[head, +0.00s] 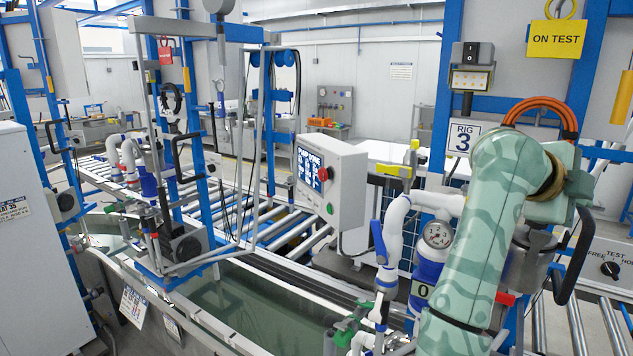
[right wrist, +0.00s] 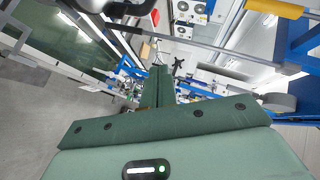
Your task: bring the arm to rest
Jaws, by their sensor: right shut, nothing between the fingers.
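My right arm (head: 478,235), pale green with darker patches, rises from the bottom of the head view and bends at the upper right, in front of the Rig 3 station. Its fingers cannot be made out clearly there. In the right wrist view my right gripper (right wrist: 160,75) shows as dark green fingers, closed together with nothing between them. My left gripper and left arm are not in the head view.
Close by my arm stand a pump with a gauge (head: 438,234), white pipes (head: 394,235) and an orange hose (head: 540,103). A control box (head: 333,185) stands left of it, by a water tank (head: 245,305) and a roller conveyor (head: 290,228). An ON TEST sign (head: 556,39) hangs above.

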